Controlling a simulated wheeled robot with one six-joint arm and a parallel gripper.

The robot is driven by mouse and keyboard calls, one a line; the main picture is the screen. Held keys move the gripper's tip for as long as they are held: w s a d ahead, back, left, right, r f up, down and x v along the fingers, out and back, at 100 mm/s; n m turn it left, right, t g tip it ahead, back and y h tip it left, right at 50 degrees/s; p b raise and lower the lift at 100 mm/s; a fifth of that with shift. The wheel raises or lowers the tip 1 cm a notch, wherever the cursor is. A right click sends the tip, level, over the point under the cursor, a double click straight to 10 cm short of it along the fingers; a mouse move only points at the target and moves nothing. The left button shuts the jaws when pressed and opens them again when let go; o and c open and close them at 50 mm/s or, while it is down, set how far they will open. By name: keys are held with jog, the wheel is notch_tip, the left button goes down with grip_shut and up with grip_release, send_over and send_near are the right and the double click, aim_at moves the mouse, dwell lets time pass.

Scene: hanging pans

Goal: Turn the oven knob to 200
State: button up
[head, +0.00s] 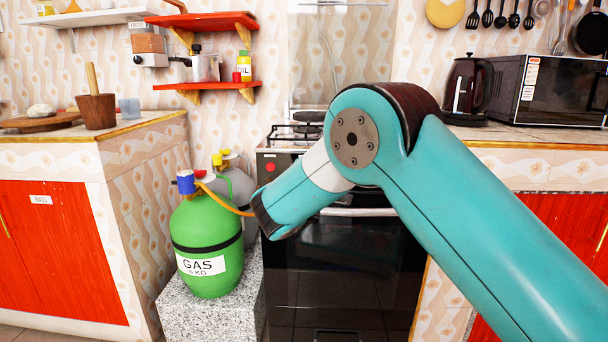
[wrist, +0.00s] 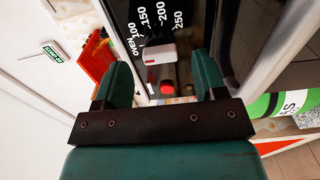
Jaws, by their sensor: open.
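The oven knob (wrist: 160,54) is a pale grey knob in the wrist view, with the word OVEN and the marks 100, 150, 200 and 250 around it on the black panel. Which mark it points to is hard to tell. My gripper (wrist: 161,66) is open, with its two green fingers on either side of the knob in the picture. Contact with the knob is not clear. In the head view, the oven (head: 340,270) has a dark glass front, and my arm hides the knob and my fingers.
A red round spot (wrist: 167,88) lies below the knob between my fingers. A green gas cylinder (head: 208,245) with an orange hose stands on a stone block (head: 205,310) left of the oven, close to my wrist. Counters with red doors flank the oven.

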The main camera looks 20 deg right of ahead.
jog(key=shift+x, duration=1.55)
jog(key=shift+c, duration=0.2)
jog(key=c, duration=0.9)
